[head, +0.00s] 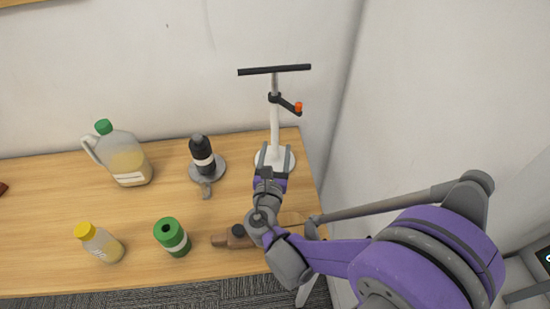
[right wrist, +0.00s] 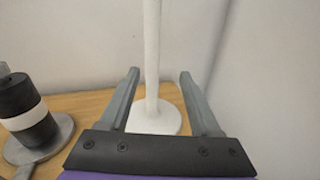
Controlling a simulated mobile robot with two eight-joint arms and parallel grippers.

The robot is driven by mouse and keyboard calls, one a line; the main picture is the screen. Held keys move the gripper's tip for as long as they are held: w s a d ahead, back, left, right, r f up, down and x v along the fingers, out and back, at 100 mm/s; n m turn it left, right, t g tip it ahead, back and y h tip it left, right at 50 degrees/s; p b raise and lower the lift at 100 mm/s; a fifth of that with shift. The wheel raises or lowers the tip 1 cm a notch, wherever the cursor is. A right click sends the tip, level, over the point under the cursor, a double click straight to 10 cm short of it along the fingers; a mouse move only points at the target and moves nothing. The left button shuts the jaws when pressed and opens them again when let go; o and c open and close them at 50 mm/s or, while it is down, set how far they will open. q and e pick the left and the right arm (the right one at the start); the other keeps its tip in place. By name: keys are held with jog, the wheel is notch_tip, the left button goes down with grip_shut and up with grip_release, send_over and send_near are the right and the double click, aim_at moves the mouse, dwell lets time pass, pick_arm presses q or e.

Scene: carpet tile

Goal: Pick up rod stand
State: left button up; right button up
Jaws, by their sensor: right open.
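The rod stand (head: 275,122) stands upright near the table's back right corner. It has a white pole, a round white base, a black bar across the top and a small black side arm with an orange knob. My right gripper (head: 274,157) is open at the foot of the pole. In the right wrist view, the white pole (right wrist: 151,50) rises between the two spread fingers (right wrist: 158,88), and the stand's base (right wrist: 155,118) lies between and beyond them. The fingers do not appear closed on the pole. My left gripper is not in view.
On the wooden table (head: 60,215), a black bottle on a grey disc (head: 203,155) stands left of the stand. Walls close the back and right.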

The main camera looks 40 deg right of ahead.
aim_at(277, 133)
jog(key=shift+n, duration=0.4)
jog(key=x, duration=0.4)
jog(key=shift+w+r, duration=0.25)
jog(key=shift+w, duration=0.15)
jog(key=shift+w+a+p+x, duration=0.15)
jog(key=shift+x, duration=1.4)
jog(key=shift+w+a+p+x, duration=0.1)
jog(key=shift+p+x, duration=0.05)
jog(key=shift+x, duration=1.45)
jog(key=shift+r, duration=0.1)
jog(key=shift+a, duration=0.1)
jog(key=shift+c, duration=0.3)
grip_shut()
